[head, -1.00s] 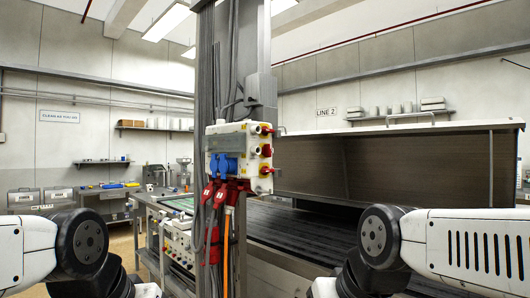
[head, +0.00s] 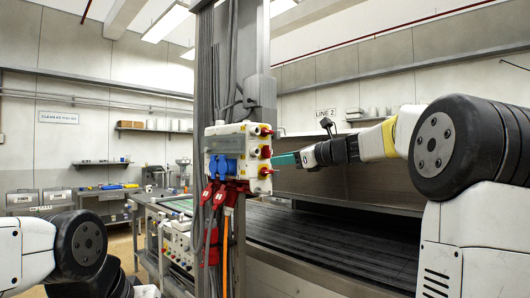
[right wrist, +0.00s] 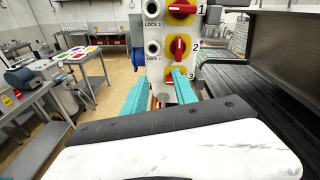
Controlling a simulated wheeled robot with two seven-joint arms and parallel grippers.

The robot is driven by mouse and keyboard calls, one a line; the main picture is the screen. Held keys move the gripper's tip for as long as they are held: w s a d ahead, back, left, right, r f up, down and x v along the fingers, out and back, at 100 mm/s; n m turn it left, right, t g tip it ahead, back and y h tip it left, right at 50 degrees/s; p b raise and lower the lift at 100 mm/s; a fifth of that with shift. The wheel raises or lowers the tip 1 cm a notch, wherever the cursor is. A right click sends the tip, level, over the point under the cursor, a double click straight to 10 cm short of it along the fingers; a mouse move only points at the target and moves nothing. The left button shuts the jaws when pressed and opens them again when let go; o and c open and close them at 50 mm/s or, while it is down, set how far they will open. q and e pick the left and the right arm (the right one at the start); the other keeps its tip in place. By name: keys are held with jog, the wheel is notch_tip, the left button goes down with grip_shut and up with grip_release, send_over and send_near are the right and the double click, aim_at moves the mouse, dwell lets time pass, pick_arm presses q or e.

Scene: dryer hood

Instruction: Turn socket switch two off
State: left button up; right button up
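A white socket box (head: 232,140) with blue sockets (head: 222,166) hangs on the grey column. Its right side carries three red rotary switches on yellow plates. Switch two (head: 266,151) is the middle one; in the right wrist view its red handle (right wrist: 179,47), beside the printed 2, looks roughly upright. Switch one (right wrist: 181,9) is above it, and switch three (right wrist: 173,76) is below, partly hidden by a finger. My right gripper (head: 285,160) has teal fingers; the right wrist view shows them apart and empty (right wrist: 160,88), pointing at the box below switch two. My left gripper is out of view.
Red plugs (head: 217,195) and cables hang below the box. A dark conveyor (head: 320,240) under a large metal hood (head: 300,152) lies to the right. A bench with equipment (head: 178,240) stands left of the column. Open air surrounds the switch side.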

aim_at(267, 152)
jog(key=w+a+r, duration=0.1)
jog(key=w, duration=0.1)
jog(key=w+m+t, duration=0.1)
jog(key=w, duration=0.2)
jog(key=w+a+r+m, duration=0.1)
jog(key=w, duration=0.2)
jog(key=shift+w+a+r, duration=0.2)
jog(key=shift+a+r, duration=0.1)
jog(key=shift+a, duration=0.05)
jog(key=shift+c, duration=0.4)
grip_shut()
